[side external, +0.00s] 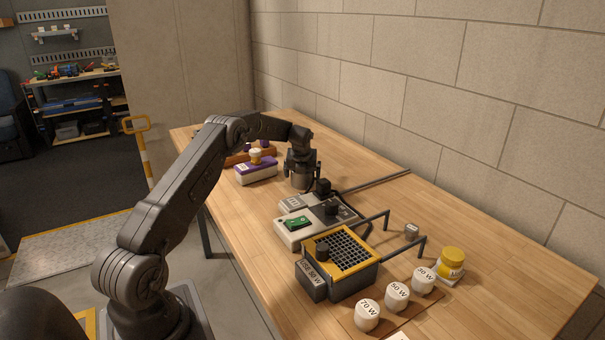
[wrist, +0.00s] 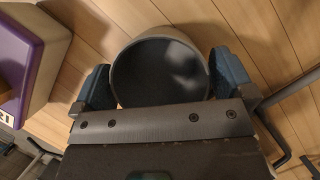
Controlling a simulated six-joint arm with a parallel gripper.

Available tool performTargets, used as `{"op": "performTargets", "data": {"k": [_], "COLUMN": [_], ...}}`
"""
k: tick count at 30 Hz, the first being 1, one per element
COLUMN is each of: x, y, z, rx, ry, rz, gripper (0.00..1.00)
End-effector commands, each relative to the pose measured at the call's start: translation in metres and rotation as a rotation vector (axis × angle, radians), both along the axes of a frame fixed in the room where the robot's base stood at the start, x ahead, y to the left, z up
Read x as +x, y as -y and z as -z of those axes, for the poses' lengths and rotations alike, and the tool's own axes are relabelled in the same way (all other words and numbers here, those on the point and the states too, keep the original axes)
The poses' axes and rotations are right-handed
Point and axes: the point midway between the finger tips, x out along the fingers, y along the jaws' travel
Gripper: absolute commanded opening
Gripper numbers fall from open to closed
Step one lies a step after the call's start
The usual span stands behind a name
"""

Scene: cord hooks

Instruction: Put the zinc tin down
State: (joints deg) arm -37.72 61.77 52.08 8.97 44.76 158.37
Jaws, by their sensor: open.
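The zinc tin (side external: 299,183), a grey round can with an open top, stands upright on the wooden table (side external: 480,310) under my wrist. In the wrist view I look down into the tin's dark inside (wrist: 160,72). My gripper (side external: 301,176) is open around the tin, with one blue-grey finger on each side of it (wrist: 163,82). The left finger is close to the tin's wall; whether either finger touches it I cannot tell.
A purple-topped box (side external: 256,173) with a small jar stands left of the tin. Grey devices (side external: 318,222), a yellow-rimmed grid box (side external: 341,249), white labelled knobs (side external: 397,296) and a yellow jar (side external: 451,262) lie nearer the camera. A thin dark rod (side external: 375,181) lies behind to the right.

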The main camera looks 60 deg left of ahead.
Motion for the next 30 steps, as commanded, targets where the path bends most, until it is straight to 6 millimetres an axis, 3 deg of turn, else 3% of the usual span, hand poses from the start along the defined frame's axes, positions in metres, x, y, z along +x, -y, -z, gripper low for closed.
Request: {"op": "performTargets", "data": {"k": [5,15,23,26,30], "x": [-0.003,-0.019,-0.026,-0.026,-0.033], "y": [0.006,0.028,0.038,0.051,0.101], "z": [-0.021,-0.085,-0.111,-0.125,-0.164], "rx": [0.001,0.001,-0.002,-0.015,-0.080], "ry": [0.002,0.003,0.001,0.024,0.119], "rz": [0.000,0.001,0.000,-0.037,-0.209], "gripper": [1.00,1.00,1.00,1.00,1.00]}}
